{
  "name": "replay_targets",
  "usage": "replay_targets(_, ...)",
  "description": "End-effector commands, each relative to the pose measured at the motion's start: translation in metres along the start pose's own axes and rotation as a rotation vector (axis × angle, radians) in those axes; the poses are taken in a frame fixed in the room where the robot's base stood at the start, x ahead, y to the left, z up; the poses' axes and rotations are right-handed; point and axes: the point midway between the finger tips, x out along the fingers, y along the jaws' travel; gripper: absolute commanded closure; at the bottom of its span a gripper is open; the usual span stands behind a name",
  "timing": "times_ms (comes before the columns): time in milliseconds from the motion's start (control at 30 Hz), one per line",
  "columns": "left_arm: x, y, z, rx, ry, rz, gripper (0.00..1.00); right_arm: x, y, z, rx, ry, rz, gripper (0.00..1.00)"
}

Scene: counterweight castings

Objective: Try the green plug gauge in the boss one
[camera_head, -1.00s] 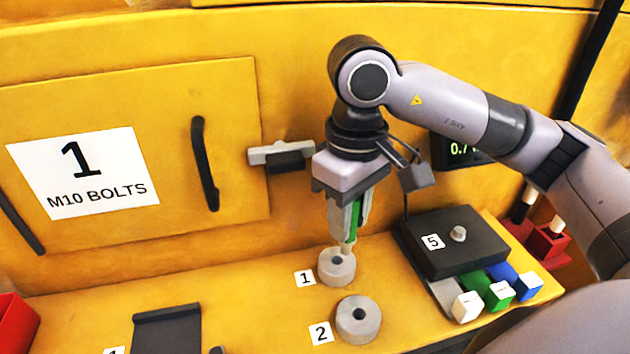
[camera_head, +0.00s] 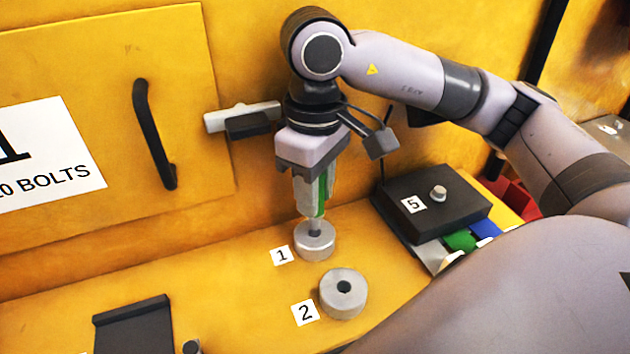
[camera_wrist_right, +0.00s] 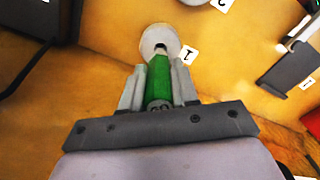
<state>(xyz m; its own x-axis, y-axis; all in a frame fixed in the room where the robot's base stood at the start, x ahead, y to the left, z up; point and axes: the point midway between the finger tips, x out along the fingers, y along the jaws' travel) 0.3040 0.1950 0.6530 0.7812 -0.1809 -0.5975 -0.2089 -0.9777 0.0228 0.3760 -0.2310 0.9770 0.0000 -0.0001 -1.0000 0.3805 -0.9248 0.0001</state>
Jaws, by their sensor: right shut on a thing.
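My right gripper (camera_head: 314,200) points down and is shut on the green plug gauge (camera_head: 323,194), which is held upright. The gauge also shows in the right wrist view (camera_wrist_right: 158,78), between the two fingers. Boss one (camera_head: 315,243) is a short grey cylinder beside the label 1, directly under the gauge. The grey pin of the gauge meets the top of the boss and covers its hole. I cannot tell how deep the pin is. Boss one also shows in the right wrist view (camera_wrist_right: 157,36), beyond the gauge's tip. My left gripper is not in view.
Boss two (camera_head: 344,291), with an open hole, stands close in front of boss one. A black block (camera_head: 432,205) labelled 5 is to the right, with green and blue pieces before it. A dark plate (camera_head: 135,325) lies at front left. A yellow wall with a door handle (camera_head: 154,135) rises behind.

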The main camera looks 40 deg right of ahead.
Motion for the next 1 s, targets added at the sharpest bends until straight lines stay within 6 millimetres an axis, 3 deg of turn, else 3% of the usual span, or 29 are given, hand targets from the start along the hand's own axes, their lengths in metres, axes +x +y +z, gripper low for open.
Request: replay_targets(1000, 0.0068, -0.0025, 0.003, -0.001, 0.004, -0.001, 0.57, 0.0091, -0.0003, -0.0002, -0.001, 0.002, -0.001, 1.0)
